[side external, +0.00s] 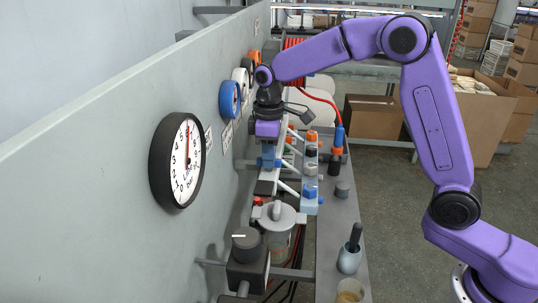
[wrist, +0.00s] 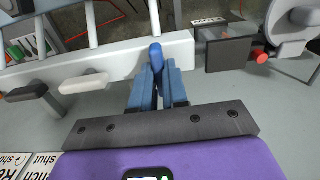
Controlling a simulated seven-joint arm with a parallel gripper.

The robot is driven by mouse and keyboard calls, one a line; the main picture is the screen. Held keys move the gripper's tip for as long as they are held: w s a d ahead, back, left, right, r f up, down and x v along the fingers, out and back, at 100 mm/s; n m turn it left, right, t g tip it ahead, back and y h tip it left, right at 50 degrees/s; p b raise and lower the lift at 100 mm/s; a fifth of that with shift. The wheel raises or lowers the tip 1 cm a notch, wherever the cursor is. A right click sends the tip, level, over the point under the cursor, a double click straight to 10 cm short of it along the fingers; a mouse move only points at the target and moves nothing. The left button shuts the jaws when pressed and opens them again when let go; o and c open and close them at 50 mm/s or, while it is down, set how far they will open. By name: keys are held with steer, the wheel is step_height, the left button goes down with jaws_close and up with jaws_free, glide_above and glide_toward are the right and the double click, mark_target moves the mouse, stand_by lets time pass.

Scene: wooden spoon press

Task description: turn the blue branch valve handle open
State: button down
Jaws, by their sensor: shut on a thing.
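The blue branch valve handle (wrist: 157,56) stands out from a pale grey manifold pipe (wrist: 110,65) in the wrist view. My gripper (wrist: 158,88) is shut on this handle, with a blue-padded finger on each side of it. The handle's tip shows between the fingers; the rest is hidden. In the side view my gripper (side external: 268,157) points down at the manifold beside the grey wall panel, and the handle cannot be told apart from the blue fingers there.
A cream handle (wrist: 85,85) and a black handle (wrist: 35,92) stand left of the gripper. A dark block with a red knob (wrist: 260,56) is at right. A lidded canister (side external: 279,222) stands in front.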

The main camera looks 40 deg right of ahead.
steer(key=shift+r, duration=0.1)
steer(key=c, duration=1.1)
jaws_free()
steer(key=shift+c, duration=0.2)
step_height(320, 180, up, 17)
steer(key=shift+r, duration=0.15)
steer(key=s+f+n, duration=0.1)
steer(key=s+f, duration=0.3)
steer(key=s, duration=0.4)
steer(key=s+f+n, duration=0.1)
steer(key=s+f, duration=0.3)
steer(key=s, duration=0.4)
steer(key=s+d+f, duration=0.4)
steer(key=s, duration=0.5)
steer(key=s+d+f+n, duration=0.1)
steer(key=s+d+f, duration=0.3)
steer(key=s, duration=0.5)
steer(key=shift+s+d+f, duration=0.3)
steer(key=shift+d+f, duration=0.1)
steer(key=shift+f, duration=0.25)
